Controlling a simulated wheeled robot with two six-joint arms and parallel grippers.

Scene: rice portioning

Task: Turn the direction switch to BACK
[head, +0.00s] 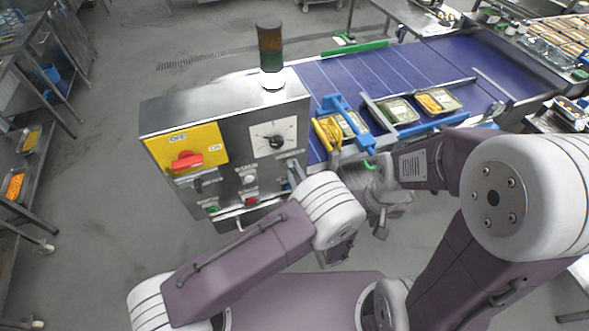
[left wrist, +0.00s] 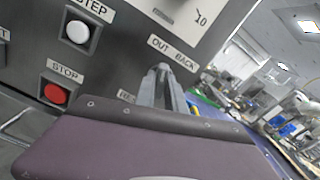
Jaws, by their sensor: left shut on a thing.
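The grey control box (head: 225,130) stands left of centre in the head view. Its direction switch is at the right of the front panel, and my left gripper (head: 293,172) covers it there. In the left wrist view the OUT and BACK label (left wrist: 172,54) sits just above the fingertips of my left gripper (left wrist: 163,80). The fingers are shut on the direction switch, which they hide, so I cannot read its setting. My right gripper (head: 382,215) hangs in front of the conveyor, apart from the box; its fingers are too unclear to judge.
A white STEP button (left wrist: 77,32) and a red STOP button (left wrist: 56,94) lie left of the fingers. A red switch (head: 186,160) on a yellow plate and a round dial (head: 273,138) share the panel. A blue conveyor (head: 365,72) with food trays runs right of the box.

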